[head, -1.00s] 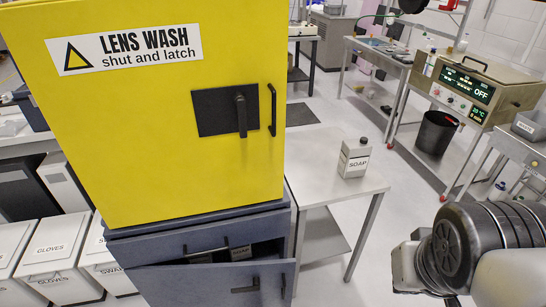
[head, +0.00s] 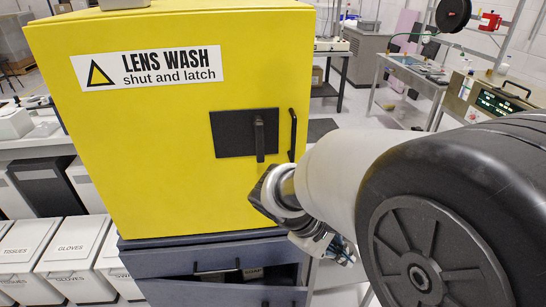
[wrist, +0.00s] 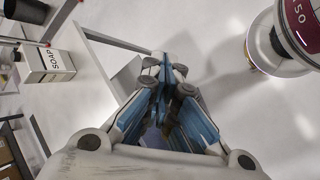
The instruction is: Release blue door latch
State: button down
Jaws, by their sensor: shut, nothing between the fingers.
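A large yellow cabinet door (head: 165,180) labelled "LENS WASH shut and latch" fills the left and middle of the head view; it is yellow, not blue. A black latch lever (head: 260,139) points downward on a black plate (head: 229,134). A black upright pull handle (head: 293,135) stands to its right near the door edge. The door looks closed. My gripper (wrist: 165,68) is shut and empty in the wrist view, with its fingertips together above the floor. In the head view my arm reaches in from the right, and its wrist is below and right of the latch. No contact with the latch shows.
Below is a blue-grey cabinet (head: 200,260) with an open lower front. White bins (head: 70,250) stand at the left. Another bench (head: 413,72) stands at back right.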

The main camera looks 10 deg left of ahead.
jog(key=w+a+f+n+t+h+p, duration=0.1)
jog(key=w+a+f+n+t, duration=0.25)
jog(key=a+f+n, duration=0.45)
jog(key=w+a+f+n+t+h, duration=0.25)
jog(key=a+f+n+t, duration=0.2)
jog(key=a+f, duration=0.75)
jog(key=s+a+f+n+t+y, duration=0.15)
jog(key=s+f+n+y, duration=0.3)
jog(key=f, duration=0.55)
jog(key=s+a+f+n+t+y+p, duration=0.15)
jog(key=s+f+n+y, duration=0.35)
jog(key=f, duration=0.6)
jog(key=s+f+n+t+y, duration=0.15)
jog(key=s+f+n, duration=0.35)
jog(key=f, duration=0.5)
jog(key=d+b+x, duration=0.1)
jog(key=b+x, duration=0.3)
jog(key=x, duration=0.7)
jog(key=shift+n+h, duration=0.25)
jog(key=shift+n, duration=0.05)
jog(key=shift+w+a+r, duration=0.1)
jog(key=shift+a+r, duration=0.1)
jog(key=shift+r, duration=0.5)
jog(key=shift+a+r, duration=0.25)
jog(key=shift+r, duration=0.4)
jog(key=shift+w+a+r, duration=0.1)
jog(key=shift+a+r, duration=0.1)
jog(key=shift+r, duration=0.5)
